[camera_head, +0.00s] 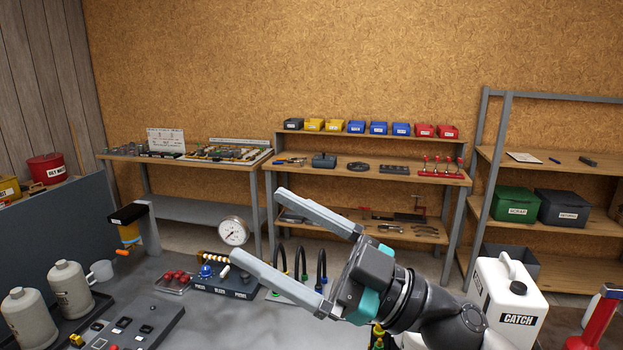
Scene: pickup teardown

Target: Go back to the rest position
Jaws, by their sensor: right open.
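My right gripper (258,229) reaches in from the lower right, its two long grey fingers spread wide apart and pointing left. Nothing is between the fingers. It is in front of the workbench and the shelves, close to a round pressure gauge (233,231) and a panel with a blue knob (206,271). The lower finger overlaps part of that panel in the picture. My left gripper does not show.
A grey bench top (215,325) lies below, with grey bottles (71,288), a control box (130,322) and black hooped hoses (321,267). A white CATCH jug (508,298) stands at right. Shelves with colored bins (379,128) stand behind.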

